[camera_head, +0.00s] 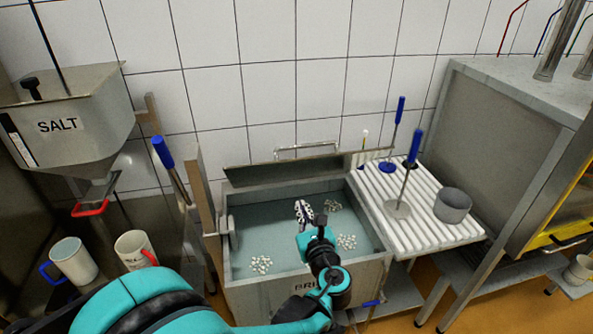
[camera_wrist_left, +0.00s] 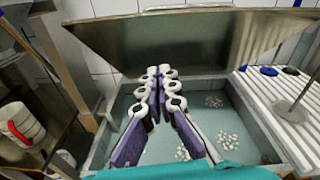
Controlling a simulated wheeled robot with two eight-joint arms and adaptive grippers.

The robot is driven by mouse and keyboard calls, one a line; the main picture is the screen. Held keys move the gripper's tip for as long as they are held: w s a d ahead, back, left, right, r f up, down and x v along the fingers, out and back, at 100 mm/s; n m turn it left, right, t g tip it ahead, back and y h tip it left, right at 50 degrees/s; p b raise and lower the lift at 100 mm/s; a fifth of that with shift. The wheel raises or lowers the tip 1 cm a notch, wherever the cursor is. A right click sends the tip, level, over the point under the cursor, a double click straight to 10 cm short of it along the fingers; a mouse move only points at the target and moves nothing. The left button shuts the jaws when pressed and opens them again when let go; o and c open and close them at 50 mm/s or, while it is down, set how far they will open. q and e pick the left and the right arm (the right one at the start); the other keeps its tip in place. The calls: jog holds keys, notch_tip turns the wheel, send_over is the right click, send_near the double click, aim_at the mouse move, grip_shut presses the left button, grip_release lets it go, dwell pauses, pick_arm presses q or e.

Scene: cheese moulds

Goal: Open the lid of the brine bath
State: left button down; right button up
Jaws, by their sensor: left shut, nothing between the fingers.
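The brine bath (camera_head: 250,300) is a grey metal tank with lettering on its front wall, partly hidden by my arm. Its lid (camera_head: 240,175) is raised at the back edge, tilted up toward the tiled wall, with a bar handle (camera_head: 307,150) along its top. The bath is uncovered, showing greenish brine with several clusters of white lumps. The lid (camera_wrist_left: 170,45) also stands up in the left wrist view, beyond the fingers. My left gripper (camera_head: 304,210) is shut and empty over the brine, apart from the lid; its fingertips (camera_wrist_left: 160,72) meet in the wrist view.
A ribbed white draining table (camera_head: 440,235) with blue-handled tools and a grey cup (camera_head: 453,205) stands at the right. A salt hopper (camera_head: 70,125) and two mugs are at the left. A wooden post (camera_head: 203,195) rises close by the bath's left side.

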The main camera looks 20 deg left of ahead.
pick_arm(q)
jog(key=shift+m+t, duration=0.4)
jog(key=shift+m, duration=0.5)
jog(key=r+x, duration=0.1)
jog(key=x, duration=0.3)
jog(key=b+x, duration=0.1)
jog(key=x, duration=0.3)
jog(key=r+b+x, duration=0.1)
jog(key=x, duration=0.3)
jog(key=shift+w+d+r, duration=0.3)
jog(key=shift+d+r, duration=0.1)
jog(key=shift+w+a+r, duration=0.2)
jog(key=shift+w+r, duration=0.15)
jog(key=shift+r, duration=0.05)
jog(key=shift+r, duration=0.15)
